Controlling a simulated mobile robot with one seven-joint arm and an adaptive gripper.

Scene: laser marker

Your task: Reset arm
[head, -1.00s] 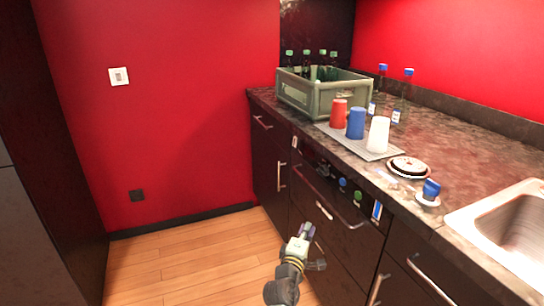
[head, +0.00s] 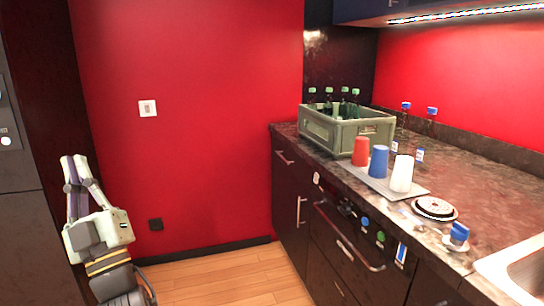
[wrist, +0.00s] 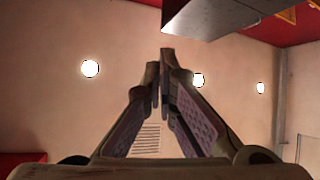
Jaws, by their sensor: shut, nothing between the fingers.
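My gripper (head: 75,162) is at the left of the head view, raised and pointing upward. It stands in front of the dark tall cabinet, well left of the counter. Its fingers are shut and hold nothing. In the wrist view the two fingers (wrist: 161,62) come together at the tips, with the ceiling and its round lamps behind them.
The dark counter (head: 465,190) on the right bears a green crate (head: 345,133) of bottles, a tray with red (head: 361,151), blue (head: 378,161) and white (head: 401,173) cups, a plate (head: 435,208) and a sink (head: 520,270). Wooden floor (head: 230,280) between cabinet and counter is clear.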

